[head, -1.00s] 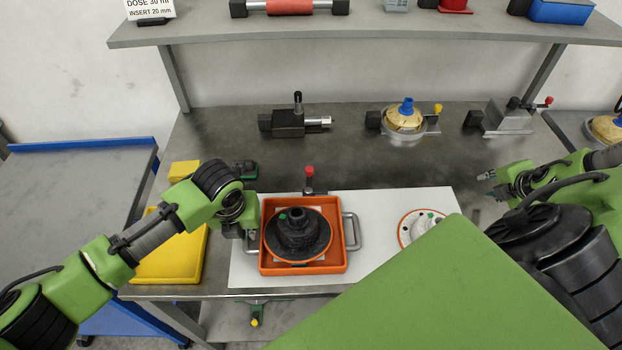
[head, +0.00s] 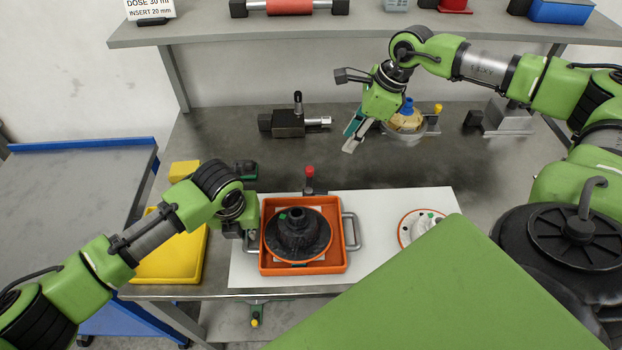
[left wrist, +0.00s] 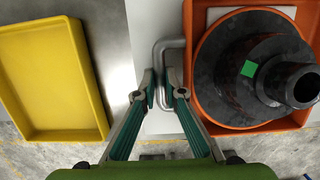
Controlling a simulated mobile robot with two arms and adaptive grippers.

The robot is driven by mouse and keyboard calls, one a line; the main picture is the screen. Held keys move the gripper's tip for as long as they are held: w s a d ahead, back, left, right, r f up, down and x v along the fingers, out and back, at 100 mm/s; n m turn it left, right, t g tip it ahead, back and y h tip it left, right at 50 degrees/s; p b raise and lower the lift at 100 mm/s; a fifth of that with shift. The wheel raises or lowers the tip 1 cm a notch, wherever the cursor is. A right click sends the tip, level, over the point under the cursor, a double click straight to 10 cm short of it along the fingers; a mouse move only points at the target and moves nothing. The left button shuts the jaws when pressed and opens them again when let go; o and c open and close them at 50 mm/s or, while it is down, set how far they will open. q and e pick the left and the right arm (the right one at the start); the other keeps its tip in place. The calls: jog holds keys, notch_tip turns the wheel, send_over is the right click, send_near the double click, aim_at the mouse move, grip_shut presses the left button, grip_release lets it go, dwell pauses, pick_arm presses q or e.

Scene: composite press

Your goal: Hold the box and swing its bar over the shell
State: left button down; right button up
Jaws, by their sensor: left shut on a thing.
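The orange box (head: 341,266) sits on a white board on the bench, with a grey handle on each side. The black shell (head: 298,236), a stepped round piece with a green mark, lies in it; it also shows in the left wrist view (left wrist: 252,70). My left gripper (left wrist: 160,92) is shut on the box's left handle (left wrist: 160,60). A post with a red knob (head: 309,172) stands just behind the box; I cannot tell whether it is the bar. My right gripper (head: 352,138) is open and empty, above the back of the bench, in front of the yellow-and-blue part.
A yellow tray (head: 168,262) is left of the box. A white round part (head: 416,226) lies on the board at the right, partly hidden by my green body. A grey-black fixture (head: 290,122) and a yellow part with a blue cap (head: 406,118) stand behind.

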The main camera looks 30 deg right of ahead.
jog(key=w+r+n+h, duration=0.2)
jog(key=w+r, duration=0.2)
jog(key=r, duration=0.1)
jog(key=m+g, duration=0.3)
jog(key=m, duration=0.4)
send_over(309, 168)
jog(key=shift+h, duration=0.3)
jog(key=f, duration=0.7)
jog(key=shift+d, duration=0.2)
jog(key=shift+s+a+f, duration=0.1)
jog(key=shift+a+f, duration=0.1)
jog(key=shift+f, duration=3.6)
